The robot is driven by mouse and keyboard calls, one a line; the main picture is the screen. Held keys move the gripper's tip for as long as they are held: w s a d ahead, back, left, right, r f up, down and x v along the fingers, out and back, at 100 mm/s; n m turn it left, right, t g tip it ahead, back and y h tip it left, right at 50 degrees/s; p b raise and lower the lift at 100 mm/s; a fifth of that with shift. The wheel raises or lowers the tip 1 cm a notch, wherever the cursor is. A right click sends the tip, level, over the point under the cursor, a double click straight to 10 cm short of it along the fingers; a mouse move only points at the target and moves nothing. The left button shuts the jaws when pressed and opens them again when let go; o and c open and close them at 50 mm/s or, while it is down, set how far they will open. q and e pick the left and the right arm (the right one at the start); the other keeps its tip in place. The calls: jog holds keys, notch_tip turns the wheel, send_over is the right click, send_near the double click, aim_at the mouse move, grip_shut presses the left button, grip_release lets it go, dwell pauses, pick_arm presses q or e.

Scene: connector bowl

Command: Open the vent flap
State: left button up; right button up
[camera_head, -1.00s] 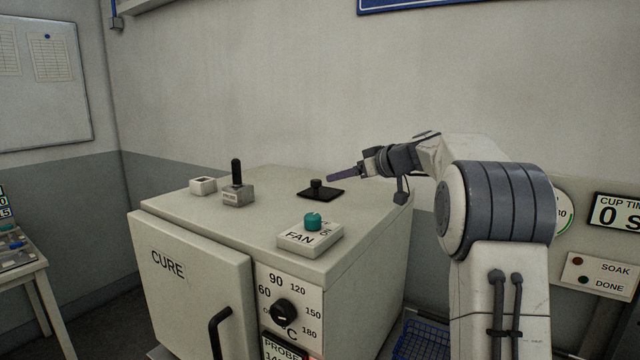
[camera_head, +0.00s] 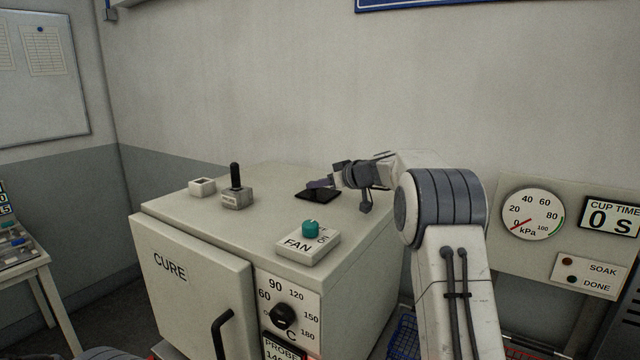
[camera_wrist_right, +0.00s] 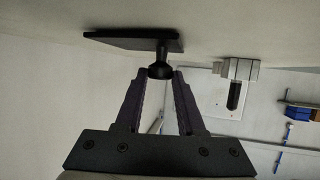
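The vent flap (camera_head: 318,196) is a dark square plate on top of the pale CURE oven (camera_head: 190,262), lying flat. Its black knob (camera_wrist_right: 160,66) shows in the right wrist view, where the flap plate (camera_wrist_right: 128,39) is also seen. My right gripper (camera_head: 322,184) reaches the flap from the right and covers the knob in the head view. In the right wrist view its fingers (camera_wrist_right: 160,72) are apart, one tip on each side of the knob's end; contact is not clear. My left gripper is not in view.
A teal FAN knob on its block (camera_head: 308,244) stands in front of the flap. A grey block with an upright black lever (camera_head: 236,190) and a small white box (camera_head: 202,186) stand to the left. The wall rises behind the oven.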

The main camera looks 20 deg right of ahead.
grip_shut()
dwell(1.1)
